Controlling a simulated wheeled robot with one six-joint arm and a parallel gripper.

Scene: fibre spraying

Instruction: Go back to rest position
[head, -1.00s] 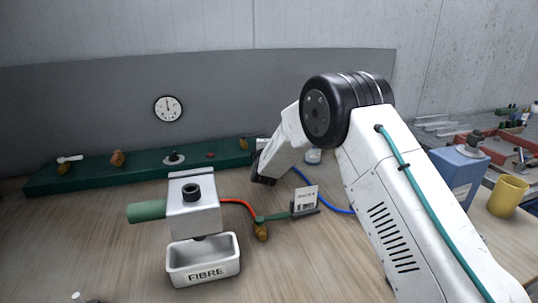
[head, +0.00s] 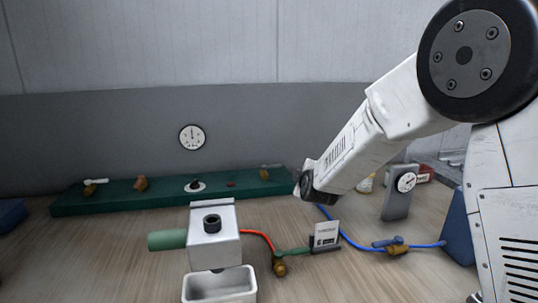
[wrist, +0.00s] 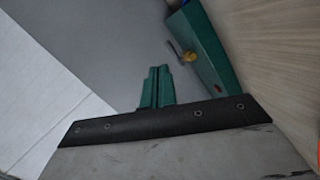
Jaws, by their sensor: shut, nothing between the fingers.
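My gripper (wrist: 157,72) shows in the wrist view as two green fingers, closed together with nothing between them. They point toward a grey panel, beside the green rail (wrist: 205,60). In the head view my arm reaches in from the right, and its black wrist end is above the table near the right end of the green rail (head: 120,200). The fingers cannot be made out there. The white spray unit (head: 214,247) with a green handle stands left of and below the wrist, apart from it, over a white tray (head: 219,297).
A red hose (head: 257,236) runs to a brass valve (head: 279,268) beside a label card (head: 326,233). A blue hose (head: 352,241) leads right to another valve (head: 397,248). A gauge stand (head: 397,205) stands behind it. A round dial (head: 192,137) hangs on the grey backboard.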

